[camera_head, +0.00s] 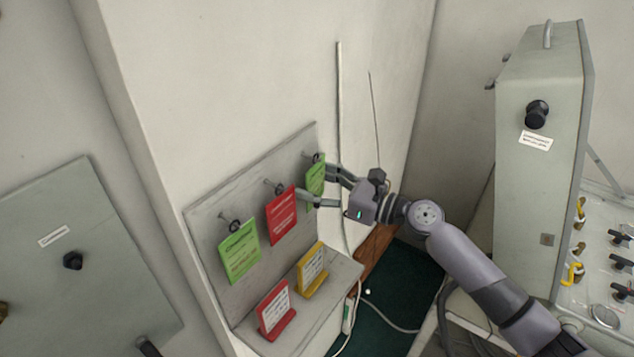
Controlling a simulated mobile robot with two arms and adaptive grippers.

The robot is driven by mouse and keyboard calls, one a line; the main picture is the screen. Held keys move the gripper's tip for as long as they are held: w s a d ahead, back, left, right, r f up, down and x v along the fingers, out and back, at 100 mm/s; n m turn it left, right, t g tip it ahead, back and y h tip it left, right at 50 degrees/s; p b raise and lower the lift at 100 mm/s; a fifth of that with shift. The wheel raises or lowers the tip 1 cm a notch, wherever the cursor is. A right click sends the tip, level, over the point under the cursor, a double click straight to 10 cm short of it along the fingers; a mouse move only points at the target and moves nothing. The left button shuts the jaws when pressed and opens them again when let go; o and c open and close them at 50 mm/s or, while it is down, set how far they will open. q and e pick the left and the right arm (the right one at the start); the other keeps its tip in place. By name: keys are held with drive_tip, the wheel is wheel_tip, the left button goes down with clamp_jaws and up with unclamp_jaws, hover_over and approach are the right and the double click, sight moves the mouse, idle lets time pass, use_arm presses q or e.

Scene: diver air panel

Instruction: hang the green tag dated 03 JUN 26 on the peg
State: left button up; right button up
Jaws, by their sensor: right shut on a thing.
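A green tag (316,175) is at the right end of the grey peg board (208,252). My right gripper (317,187) is shut on this tag from the right side. The tag's dark ring (316,158) is at the right peg (307,154); I cannot tell whether it is around the peg or just in front of it. Another green tag (240,251) hangs from the left peg, and a red tag (281,215) hangs from the middle peg. The dates are too small to read. My left gripper is not in view.
A shelf below the board holds a red card stand (274,312) and a yellow card stand (312,270). A thin pipe (340,110) runs down the wall behind my gripper. A grey cabinet (545,175) stands right; a grey panel (85,270) is left.

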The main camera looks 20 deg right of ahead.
drive_tip(key=shift+f, duration=0.3)
idle(0.5)
drive_tip(key=o, duration=1)
drive_tip(key=v, duration=1.2)
